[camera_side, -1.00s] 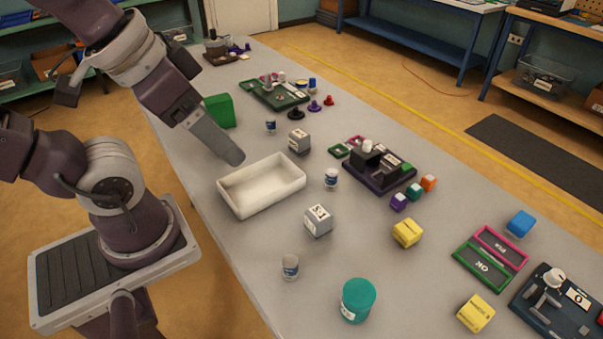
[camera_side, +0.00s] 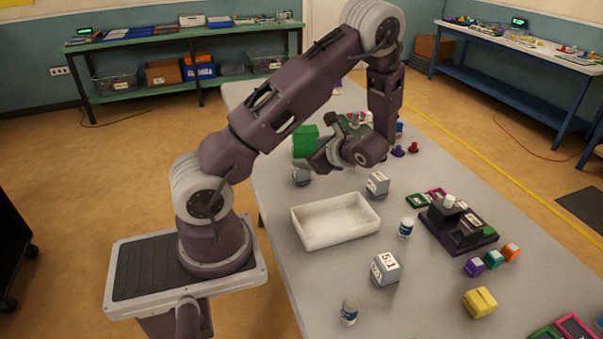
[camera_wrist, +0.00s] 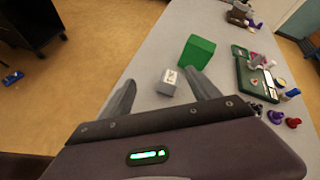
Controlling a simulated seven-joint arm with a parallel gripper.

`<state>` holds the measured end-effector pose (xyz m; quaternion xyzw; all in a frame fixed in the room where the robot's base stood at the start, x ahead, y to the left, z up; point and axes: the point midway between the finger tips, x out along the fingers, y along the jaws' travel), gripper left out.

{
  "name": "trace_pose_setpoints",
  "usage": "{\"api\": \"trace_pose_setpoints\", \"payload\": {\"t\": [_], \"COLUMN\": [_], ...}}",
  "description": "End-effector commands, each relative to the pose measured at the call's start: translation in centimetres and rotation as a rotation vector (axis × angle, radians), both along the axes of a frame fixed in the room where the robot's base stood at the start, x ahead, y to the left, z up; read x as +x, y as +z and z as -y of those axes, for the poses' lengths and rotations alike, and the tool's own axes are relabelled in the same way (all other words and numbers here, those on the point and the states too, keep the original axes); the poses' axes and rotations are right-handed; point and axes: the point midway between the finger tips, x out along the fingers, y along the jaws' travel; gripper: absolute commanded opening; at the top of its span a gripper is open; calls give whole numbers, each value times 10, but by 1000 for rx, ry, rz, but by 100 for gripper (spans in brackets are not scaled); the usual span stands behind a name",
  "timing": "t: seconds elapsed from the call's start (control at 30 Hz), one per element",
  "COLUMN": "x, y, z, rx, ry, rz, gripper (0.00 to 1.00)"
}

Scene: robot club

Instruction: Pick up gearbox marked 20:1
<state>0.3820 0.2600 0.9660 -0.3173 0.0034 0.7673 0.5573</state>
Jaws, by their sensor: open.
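A grey gearbox block (camera_wrist: 168,82) with a white label shows between my fingers in the wrist view. Its label is too small to read surely. In the side view a grey block (camera_side: 301,173) sits by my gripper (camera_side: 322,158), partly hidden by it. My gripper is open and empty, its two fingers apart (camera_wrist: 161,80) on either side of the block in the picture; contact cannot be told. Another grey gearbox (camera_side: 377,184) with an unclear label stands behind the tray. A third grey gearbox (camera_side: 385,270), seemingly marked 5:1, stands in front of it.
A green box (camera_side: 305,140) stands close behind the block. A white open tray (camera_side: 335,240) looks empty. Small bottles (camera_side: 405,228), a dark fixture (camera_side: 458,228) and coloured cubes (camera_side: 480,302) occupy the right side. The table's left edge is near.

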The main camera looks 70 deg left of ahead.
Motion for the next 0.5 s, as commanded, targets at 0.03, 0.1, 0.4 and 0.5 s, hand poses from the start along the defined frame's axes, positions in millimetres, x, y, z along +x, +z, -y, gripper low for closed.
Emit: {"api": "trace_pose_setpoints", "payload": {"t": [0.03, 0.1, 0.4, 0.5], "x": [2, 7, 11, 11], "y": [-27, -59, -116, -120], "z": [-15, -33, -65, -79], "rx": [27, 55, 75, 75], "ry": [-72, -179, -351, -349], "rz": [-102, -218, -387, -384], "gripper": [71, 71, 71, 71]}}
